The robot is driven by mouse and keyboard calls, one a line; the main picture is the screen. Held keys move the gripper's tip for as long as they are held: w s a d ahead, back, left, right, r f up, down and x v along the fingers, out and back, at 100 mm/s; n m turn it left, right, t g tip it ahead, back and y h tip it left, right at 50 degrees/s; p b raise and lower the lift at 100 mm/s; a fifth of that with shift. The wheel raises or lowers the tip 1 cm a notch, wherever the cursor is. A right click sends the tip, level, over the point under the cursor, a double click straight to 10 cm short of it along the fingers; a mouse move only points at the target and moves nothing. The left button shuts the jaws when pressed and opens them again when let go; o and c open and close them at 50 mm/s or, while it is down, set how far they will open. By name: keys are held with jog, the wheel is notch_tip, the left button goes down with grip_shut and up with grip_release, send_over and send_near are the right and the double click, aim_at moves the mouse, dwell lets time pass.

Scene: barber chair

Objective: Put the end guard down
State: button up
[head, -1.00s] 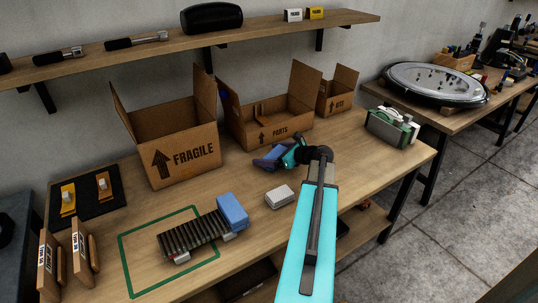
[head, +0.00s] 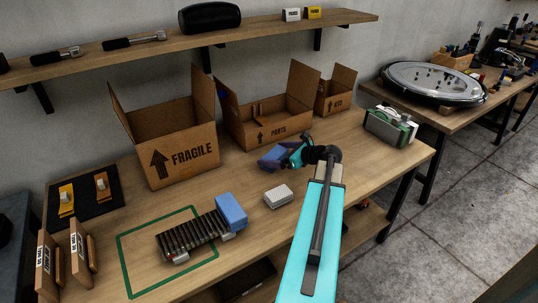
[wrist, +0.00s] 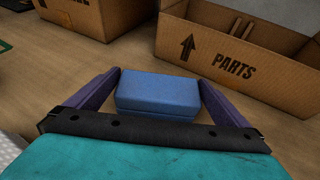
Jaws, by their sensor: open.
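The blue end guard (wrist: 158,92) is a blue block between the two purple fingers of my gripper (wrist: 159,78) in the wrist view. The fingers are open, one on each side, with a narrow gap to the block. It appears to rest on the bench top. In the head view the guard (head: 271,157) lies in front of the PARTS box, partly hidden by my gripper (head: 278,158). A second blue block (head: 231,211) sits on the right end of a dark ribbed stack (head: 190,237) inside a green outline.
The PARTS box (head: 278,129) stands close behind my gripper, with the FRAGILE box (head: 184,157) to its left. A small white block (head: 278,196) lies in front. A green and white device (head: 391,127) stands at the bench's right end. Bare bench (head: 340,140) lies between.

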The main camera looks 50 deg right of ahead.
aim_at(280, 156)
jog(key=v, duration=0.8)
jog(key=shift+s, duration=0.2)
jog(key=b+v, duration=0.1)
jog(key=v, duration=0.1)
jog(key=f+b+v, duration=0.1)
jog(key=b+v, duration=0.1)
jog(key=v, duration=0.1)
jog(key=shift+s+a, duration=0.1)
jog(key=shift+s, duration=0.2)
jog(key=shift+w, duration=0.1)
jog(key=shift+x, duration=4.25)
